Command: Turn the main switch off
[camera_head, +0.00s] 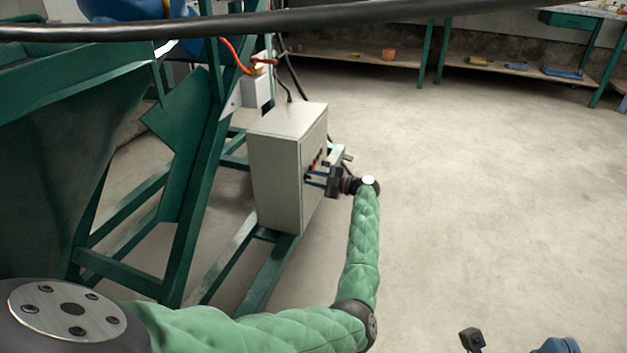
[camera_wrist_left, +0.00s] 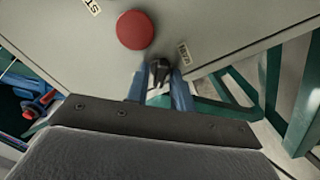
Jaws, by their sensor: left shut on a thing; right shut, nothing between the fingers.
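The grey control box (camera_head: 277,165) stands upright on the green frame, with its panel facing right. My left gripper (camera_head: 314,180) is at the panel, reaching it from the right. In the left wrist view its blue fingers (camera_wrist_left: 160,88) are closed around a small black switch knob (camera_wrist_left: 160,71). A partly readable label (camera_wrist_left: 184,53) is beside the knob. A red round button (camera_wrist_left: 134,30) is up and left of the knob, apart from the fingers. My right gripper (camera_head: 556,346) shows only as a blue tip at the bottom edge, shut and empty; the rest is cut off.
A green machine frame (camera_head: 192,220) and hopper (camera_head: 50,150) stand left of the box. A black cable or hose (camera_head: 300,20) crosses the top. Benches with shelves (camera_head: 510,68) line the back wall. The concrete floor (camera_head: 480,190) to the right is clear.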

